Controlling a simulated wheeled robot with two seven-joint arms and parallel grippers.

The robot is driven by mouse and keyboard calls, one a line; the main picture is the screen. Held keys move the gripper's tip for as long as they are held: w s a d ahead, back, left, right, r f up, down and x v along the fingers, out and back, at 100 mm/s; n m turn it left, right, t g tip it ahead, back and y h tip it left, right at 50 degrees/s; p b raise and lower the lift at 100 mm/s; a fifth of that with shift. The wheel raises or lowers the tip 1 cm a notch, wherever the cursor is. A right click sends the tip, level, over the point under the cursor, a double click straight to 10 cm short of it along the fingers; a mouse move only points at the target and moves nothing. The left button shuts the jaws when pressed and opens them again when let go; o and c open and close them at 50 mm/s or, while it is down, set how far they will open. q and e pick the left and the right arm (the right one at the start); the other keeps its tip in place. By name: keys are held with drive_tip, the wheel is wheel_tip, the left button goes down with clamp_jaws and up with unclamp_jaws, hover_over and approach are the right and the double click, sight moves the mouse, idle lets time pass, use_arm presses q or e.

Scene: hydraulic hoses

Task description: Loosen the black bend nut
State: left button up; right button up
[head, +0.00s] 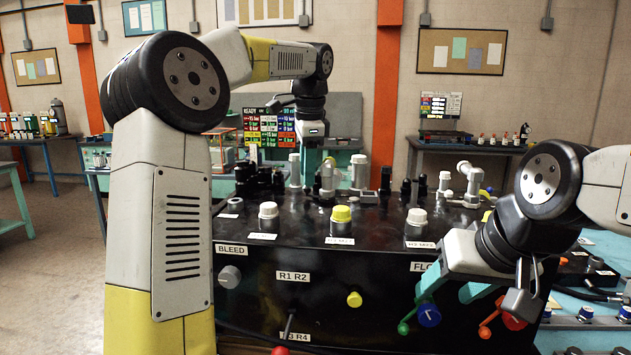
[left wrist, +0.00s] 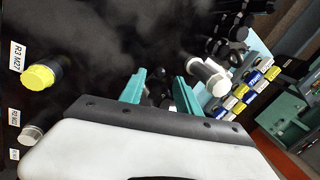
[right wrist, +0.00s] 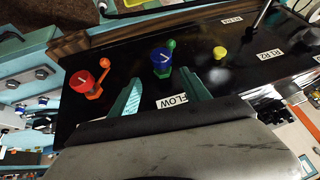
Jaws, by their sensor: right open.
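Several black fittings stand on top of the black bench block, a group at the back left (head: 262,178) and a pair right of centre (head: 405,190). I cannot tell which of them is the black bend nut. My left gripper (head: 312,160) points down over the back of the block. In the left wrist view its teal fingers (left wrist: 160,85) are apart, with a small dark fitting (left wrist: 166,101) seen between them, partly hidden. My right gripper (head: 452,290) is open and empty in front of the block's right front face, near the blue valve knob (right wrist: 162,60).
White-capped (head: 268,210) and yellow-capped (head: 341,214) ports line the block's front top. A pale elbow fitting (head: 470,178) stands at the back right. A red valve knob (right wrist: 83,81) and a yellow knob (head: 354,299) stick out of the front face. Open floor lies at the left.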

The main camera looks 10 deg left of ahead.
sight(305, 203)
use_arm(q)
drive_tip(key=shift+w+f, duration=0.15)
drive_tip(key=shift+f, duration=0.6)
drive_tip(key=shift+w+f, duration=0.1)
drive_tip(key=shift+f, duration=0.65)
clamp_jaws()
drive_tip(key=shift+s, duration=0.1)
drive_tip(key=s+n, duration=0.1)
drive_tip(key=n, duration=0.3)
drive_tip(key=shift+s+n+y, duration=0.3)
drive_tip(key=shift+s+y, duration=0.1)
drive_tip(key=shift+s+d+n+g, duration=0.25)
drive_tip(key=shift+s+n, duration=0.15)
drive_tip(key=shift+n, duration=0.65)
drive_tip(key=shift+s+d+n+g, duration=0.1)
drive_tip(key=shift+s+n+g, duration=0.25)
drive_tip(key=shift+n, duration=0.7)
drive_tip(key=shift+s, duration=0.1)
